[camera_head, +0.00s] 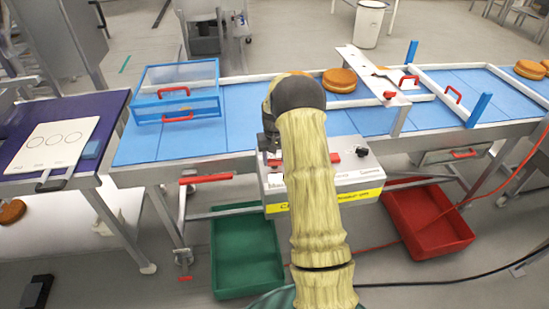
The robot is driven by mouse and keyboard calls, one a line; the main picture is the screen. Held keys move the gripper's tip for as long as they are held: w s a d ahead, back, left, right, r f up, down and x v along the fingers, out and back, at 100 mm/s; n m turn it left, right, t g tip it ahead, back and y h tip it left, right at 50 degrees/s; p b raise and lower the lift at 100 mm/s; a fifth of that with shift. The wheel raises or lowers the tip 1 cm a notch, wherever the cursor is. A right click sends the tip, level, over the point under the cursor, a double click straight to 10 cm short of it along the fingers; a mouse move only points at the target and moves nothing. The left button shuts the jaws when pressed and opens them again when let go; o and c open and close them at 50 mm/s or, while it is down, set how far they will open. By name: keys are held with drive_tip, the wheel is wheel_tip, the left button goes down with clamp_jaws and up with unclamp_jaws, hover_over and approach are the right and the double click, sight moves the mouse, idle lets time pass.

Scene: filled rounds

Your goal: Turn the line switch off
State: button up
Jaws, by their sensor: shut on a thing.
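A pale control box (345,180) with a yellow label strip hangs at the front of the blue conveyor table. A black knob (361,151) and a small red part (335,158) show on its top, right of my arm. My gripper (270,145) is over the left end of the box, pointing down. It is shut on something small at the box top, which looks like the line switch. My arm in its pale sleeve hides the middle of the box and most of what the jaws hold, so the switch's position cannot be told.
The blue conveyor (240,110) carries a clear-lidded blue box (177,92) and several round filled cakes (339,80). A white guide plate (372,75) crosses it. A green crate (222,285) and a red crate (460,237) are below. A purple table (100,108) stands left.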

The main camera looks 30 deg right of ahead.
drive_tip(key=shift+n, duration=0.4)
drive_tip(key=n, duration=0.4)
drive_tip(key=shift+r, duration=0.1)
drive_tip(key=n, duration=0.4)
drive_tip(key=shift+n, duration=0.4)
drive_tip(key=n+p, duration=0.1)
drive_tip(key=n, duration=0.3)
drive_tip(key=shift+w+n+p, duration=0.1)
drive_tip(key=shift+n+p, duration=0.4)
drive_tip(key=shift+n, duration=1.7)
drive_tip(key=shift+o, duration=0.2)
drive_tip(key=o, duration=1)
drive_tip(key=shift+c, duration=0.2)
